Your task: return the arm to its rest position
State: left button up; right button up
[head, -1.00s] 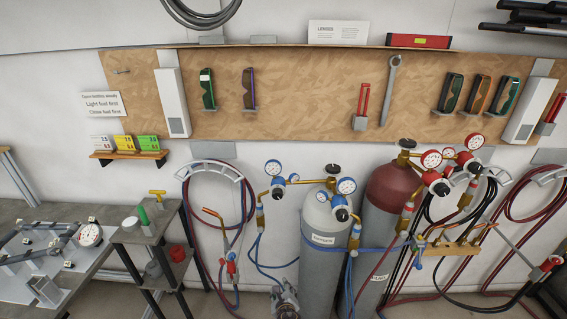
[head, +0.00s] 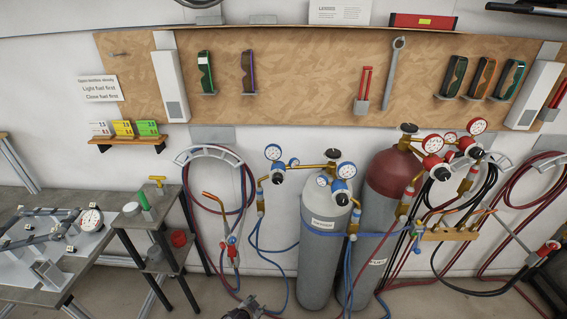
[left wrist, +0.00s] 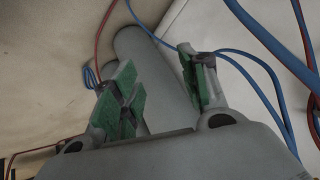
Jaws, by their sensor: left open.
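My left gripper (left wrist: 158,88) is open and empty in the left wrist view, with its two green-padded fingers apart. Behind the fingers are a grey cylinder shape, the pale floor and blue and red hoses. In the head view only a small dark part of my left gripper (head: 243,309) shows at the bottom edge, in front of the gas cylinders and left of them. Its fingertips cannot be made out there. My right gripper is not in view.
A grey cylinder (head: 322,265) and a red-topped cylinder (head: 392,178) stand by the wall with gauges and hoses. A torch hose hangs on a holder (head: 210,156). A small side stand (head: 150,222) and a workbench (head: 85,252) with a frame jig are at left.

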pick_arm(q)
jog(key=s+a+f+n+g+y+b, duration=0.15)
jog(key=s+a+f, duration=0.4)
jog(key=s, duration=0.55)
jog(key=s+a+f+n+g, duration=0.2)
jog(key=s+a+f+n, duration=0.15)
jog(key=s+f, duration=0.45)
jog(key=s+a+f+n+g+y+b, duration=0.1)
jog(key=s+a+f, duration=0.35)
jog(key=s, duration=0.85)
jog(key=s+a+f+g, duration=0.1)
jog(key=s+f+g, duration=0.1)
jog(key=s, duration=1.3)
jog(key=shift+f, duration=0.2)
jog(key=shift+w, duration=0.25)
